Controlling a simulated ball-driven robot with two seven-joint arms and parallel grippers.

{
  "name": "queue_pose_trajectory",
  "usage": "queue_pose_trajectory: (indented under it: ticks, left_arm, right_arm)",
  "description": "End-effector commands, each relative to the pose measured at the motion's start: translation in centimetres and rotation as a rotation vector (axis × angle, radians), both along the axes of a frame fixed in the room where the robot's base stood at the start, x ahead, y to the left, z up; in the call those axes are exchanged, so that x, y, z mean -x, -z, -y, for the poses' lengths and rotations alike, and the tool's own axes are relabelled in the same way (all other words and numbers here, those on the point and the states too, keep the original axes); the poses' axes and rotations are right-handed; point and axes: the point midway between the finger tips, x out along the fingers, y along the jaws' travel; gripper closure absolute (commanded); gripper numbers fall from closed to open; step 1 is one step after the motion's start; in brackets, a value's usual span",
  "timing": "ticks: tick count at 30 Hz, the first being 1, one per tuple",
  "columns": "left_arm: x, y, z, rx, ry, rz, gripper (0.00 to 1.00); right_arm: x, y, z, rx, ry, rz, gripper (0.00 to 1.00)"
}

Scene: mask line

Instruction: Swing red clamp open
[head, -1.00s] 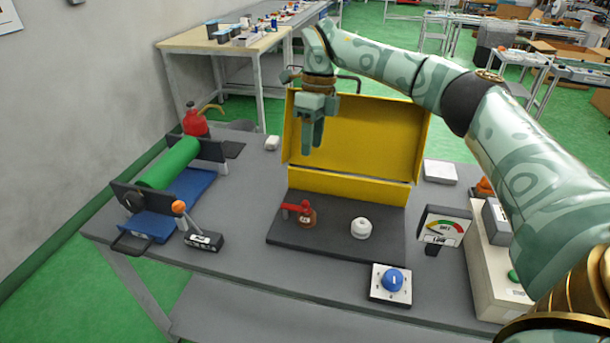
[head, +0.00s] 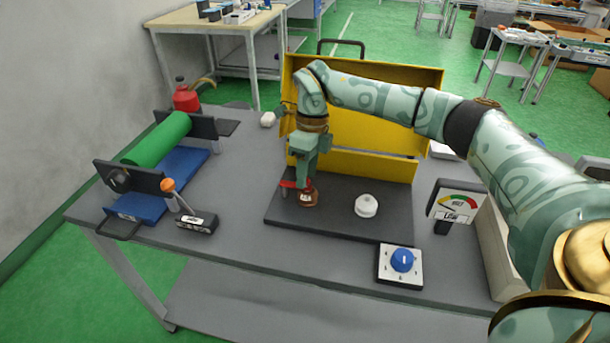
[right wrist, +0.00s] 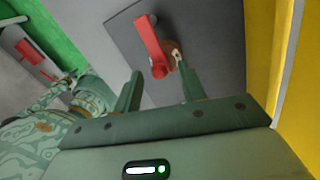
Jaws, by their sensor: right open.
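The red clamp (head: 290,184) is a short red arm on a round brown base (head: 308,197), at the left of the dark base plate (head: 338,229). In the right wrist view the red clamp (right wrist: 151,45) lies just beyond the fingertips, with the brown base (right wrist: 174,52) beside it. My right gripper (head: 303,178) points down above the clamp and partly hides it. I cannot tell whether a finger touches the clamp. My left gripper is not in view.
A yellow box with a raised panel (head: 375,135) stands behind the plate. A white knob (head: 366,205) sits right of the clamp. A gauge (head: 456,203) and a blue dial (head: 402,260) are further right. A green roller (head: 157,140) and an orange-tipped lever (head: 170,188) are left.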

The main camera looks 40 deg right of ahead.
Motion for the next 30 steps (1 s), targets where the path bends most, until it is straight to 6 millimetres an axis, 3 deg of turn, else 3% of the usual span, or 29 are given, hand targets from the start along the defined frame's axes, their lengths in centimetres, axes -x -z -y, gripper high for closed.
queue_pose_trajectory:
  ticks: [10, 15, 23, 30]
  left_arm:
    - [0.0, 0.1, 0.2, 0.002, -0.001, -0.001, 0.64]
    - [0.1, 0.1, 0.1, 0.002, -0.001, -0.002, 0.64]
    - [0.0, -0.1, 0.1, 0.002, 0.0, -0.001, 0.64]
    - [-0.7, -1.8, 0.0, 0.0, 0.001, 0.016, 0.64]
  right_arm:
    - [0.0, 0.5, -0.1, 0.0, 0.0, 0.002, 0.59]
    - [0.0, 0.5, -0.1, 0.0, 0.0, 0.001, 1.0]
    - [0.1, 0.3, -0.1, 0.0, 0.013, 0.002, 1.0]
    - [0.5, -0.1, -0.5, -0.001, 0.099, 0.002, 1.0]
